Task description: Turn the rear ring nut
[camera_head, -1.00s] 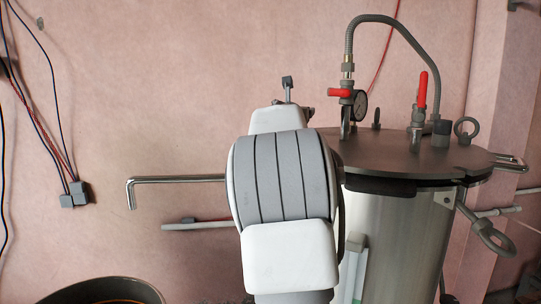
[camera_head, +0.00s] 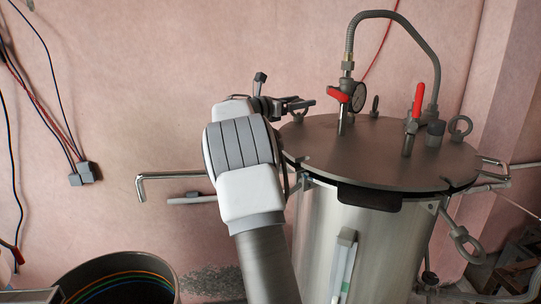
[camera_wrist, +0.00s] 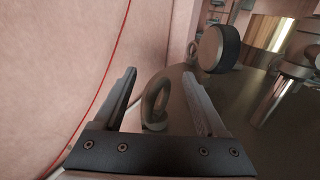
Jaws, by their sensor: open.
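The steel pot (camera_head: 345,245) stands at the right with a flat lid (camera_head: 400,165) carrying ring nuts. In the wrist view a dull grey ring nut (camera_wrist: 152,99) stands upright at the lid's wall side, in the gap between my fingers as seen from the wrist. I cannot tell whether it is fully between them or a little beyond. In the head view a small upright ring nut (camera_head: 375,105) shows at the back, behind the gauge. My gripper (camera_head: 312,102) is open and empty, above the lid's back-left edge, pointing right; it also shows in the wrist view (camera_wrist: 160,74).
The pressure gauge (camera_head: 358,97) and red-handled valve (camera_head: 338,95) stand close by on the lid; the gauge also shows in the wrist view (camera_wrist: 218,48). Another ring nut (camera_head: 460,127) stands at the right rim. The pink wall (camera_wrist: 60,60) runs close along the left, with a red cable.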

